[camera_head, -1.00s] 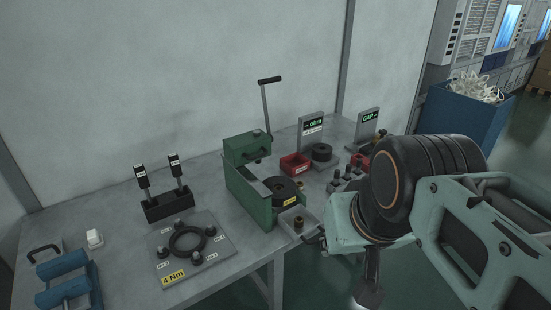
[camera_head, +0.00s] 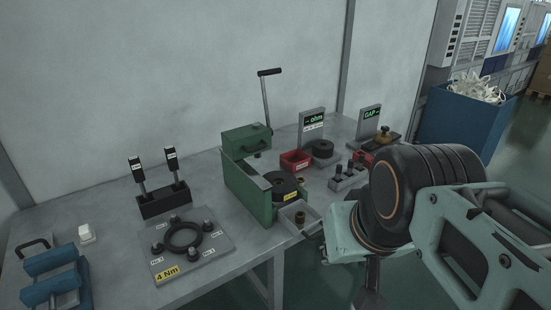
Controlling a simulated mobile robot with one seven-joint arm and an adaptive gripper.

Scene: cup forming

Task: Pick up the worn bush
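A small brown bush (camera_head: 300,217) sits upright in a light grey open tray (camera_head: 287,222) at the front of the green press. It is the only bush I can make out clearly, and I cannot tell wear on it at this size. My gripper (camera_head: 369,298) hangs below my arm at the lower right, to the right of the tray and in front of the table edge. It is apart from the bush. Its fingers are dark, partly hidden by my wrist and close to the picture's bottom edge, so their opening does not show.
The green press (camera_head: 247,180) with its raised lever stands behind the tray. A grey plate (camera_head: 212,262) with a black ring lies left. A red bin (camera_head: 295,160), a small block with dark pegs (camera_head: 345,178) and two display stands are behind. Blue clamps (camera_head: 55,280) are front left.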

